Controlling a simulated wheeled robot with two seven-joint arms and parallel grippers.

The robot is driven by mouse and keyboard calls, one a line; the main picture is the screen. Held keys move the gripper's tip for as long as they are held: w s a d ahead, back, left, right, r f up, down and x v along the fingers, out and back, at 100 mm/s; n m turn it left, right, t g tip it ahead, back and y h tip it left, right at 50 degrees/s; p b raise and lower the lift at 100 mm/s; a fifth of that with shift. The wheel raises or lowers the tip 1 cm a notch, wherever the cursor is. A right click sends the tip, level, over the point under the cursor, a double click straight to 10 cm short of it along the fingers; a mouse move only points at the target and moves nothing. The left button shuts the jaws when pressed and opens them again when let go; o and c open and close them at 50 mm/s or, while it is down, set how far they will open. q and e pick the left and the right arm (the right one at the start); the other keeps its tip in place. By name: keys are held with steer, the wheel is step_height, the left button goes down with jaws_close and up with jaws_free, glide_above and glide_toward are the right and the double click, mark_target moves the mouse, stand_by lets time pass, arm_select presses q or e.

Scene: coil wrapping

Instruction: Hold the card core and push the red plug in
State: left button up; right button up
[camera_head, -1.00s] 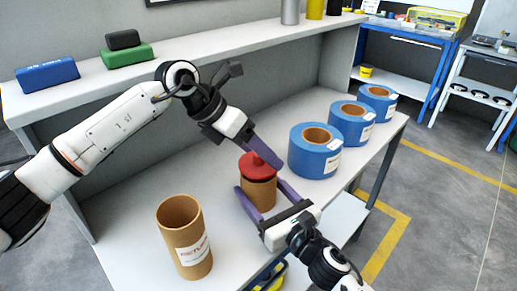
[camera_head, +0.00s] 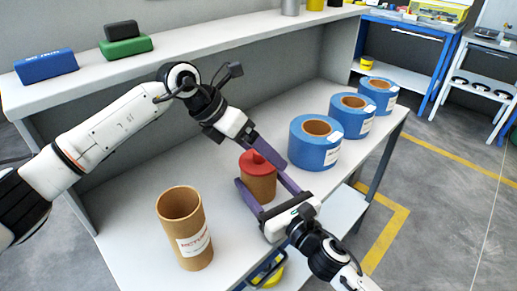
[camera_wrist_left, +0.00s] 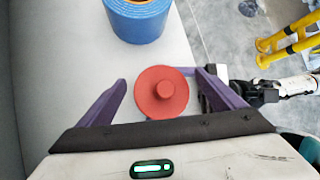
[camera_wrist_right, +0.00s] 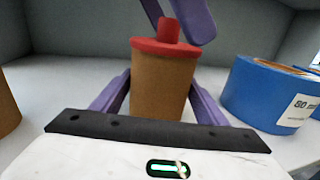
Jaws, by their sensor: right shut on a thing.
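The brown card core (camera_head: 259,190) stands upright on the bench, between the fingers of my right gripper (camera_head: 268,190). In the right wrist view those fingers are closed on both sides of the core (camera_wrist_right: 162,85). The red plug (camera_head: 257,165), with a round flange and a knob, sits on the core's top. In the right wrist view the plug's flange (camera_wrist_right: 165,47) covers the core's rim, with no clear gap. My left gripper (camera_head: 265,145) is above the plug. In the left wrist view its fingers (camera_wrist_left: 160,88) stand apart on either side of the plug (camera_wrist_left: 161,92).
A taller open card tube (camera_head: 182,230) stands at the front left of the bench (camera_head: 130,200). Three blue coils (camera_head: 315,145) stand in a row to the right. The shelf (camera_head: 200,45) behind holds blue, green and black blocks.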

arm_select(q)
steer(key=v, duration=0.7)
steer(key=shift+a+r, duration=0.15)
steer(key=shift+r, duration=0.1)
arm_select(e)
steer(key=o, duration=1.2)
steer(key=shift+c, duration=0.2)
